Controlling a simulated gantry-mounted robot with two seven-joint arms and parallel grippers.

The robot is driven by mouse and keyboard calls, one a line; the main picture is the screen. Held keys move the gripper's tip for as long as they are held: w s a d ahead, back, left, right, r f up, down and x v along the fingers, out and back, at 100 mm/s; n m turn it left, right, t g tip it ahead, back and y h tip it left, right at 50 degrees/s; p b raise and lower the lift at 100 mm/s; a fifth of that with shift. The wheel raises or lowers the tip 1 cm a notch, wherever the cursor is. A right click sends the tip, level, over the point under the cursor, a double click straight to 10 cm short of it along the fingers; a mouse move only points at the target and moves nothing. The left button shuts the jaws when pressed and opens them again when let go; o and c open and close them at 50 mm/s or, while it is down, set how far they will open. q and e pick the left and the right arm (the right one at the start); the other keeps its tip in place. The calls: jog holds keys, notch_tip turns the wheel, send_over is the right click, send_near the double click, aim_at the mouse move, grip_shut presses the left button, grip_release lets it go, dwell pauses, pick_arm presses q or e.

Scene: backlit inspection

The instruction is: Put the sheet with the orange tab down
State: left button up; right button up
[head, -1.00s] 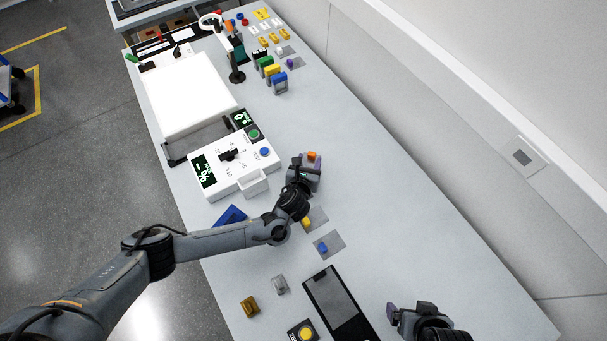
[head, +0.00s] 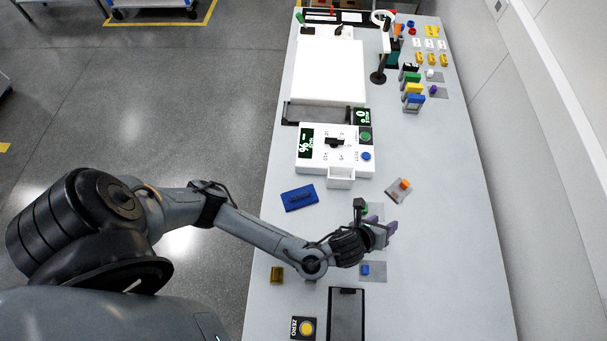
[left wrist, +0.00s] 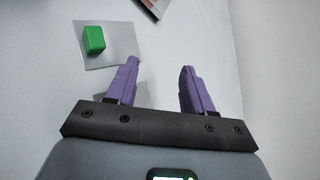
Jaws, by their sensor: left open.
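The sheet with the orange tab (head: 397,193) lies on the table, tilted in the picture, just beyond my left gripper (head: 390,230). That gripper is open with nothing between its purple fingers, which also show in the left wrist view (left wrist: 160,66). A grey sheet with a green tab (left wrist: 95,40) lies ahead and left of the fingers in the left wrist view. In the head view it is partly hidden behind my gripper. A corner of a sheet shows at that wrist view's top edge. My right gripper is out of view.
A sheet with a blue tab (head: 378,272) lies nearer, below my left gripper. A white control box (head: 312,160), a blue block (head: 299,197) and a light panel (head: 330,75) stand to the left and beyond. The table's right side is clear.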

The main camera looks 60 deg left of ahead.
pick_arm(q)
jog(key=s+n+g, duration=0.1)
jog(key=s+n, duration=0.1)
jog(key=s+d+r+n+g+h, duration=0.1)
jog(key=n, duration=0.2)
jog(key=s+n, duration=0.2)
jog(key=n, duration=0.1)
jog(key=shift+s+d+r+g, duration=0.2)
jog(key=shift+s+r+g, duration=0.1)
jog(key=shift+s+g, duration=0.1)
jog(key=s+n, duration=0.1)
jog(key=n, duration=0.1)
jog(key=s+a+r+n+g, duration=0.1)
jog(key=n, duration=0.1)
jog(key=s+a+n, duration=0.1)
jog(key=n, duration=0.1)
jog(key=shift+s+a+r+h, duration=0.2)
jog(key=shift+s+r+h, duration=0.1)
jog(key=shift+h, duration=0.1)
jog(key=s+a+r+n+g, duration=0.1)
jog(key=s+a+n, duration=0.2)
jog(key=a+n, duration=0.1)
jog(key=s+a+r+n+g+y, duration=0.1)
jog(key=s+a+n, duration=0.3)
jog(key=s+a+n+g, duration=0.1)
jog(key=s+a+n, duration=0.3)
jog(key=shift+r+y, duration=0.3)
jog(key=shift+r, duration=0.1)
jog(key=shift+c, duration=0.3)
jog(key=shift+w, duration=0.1)
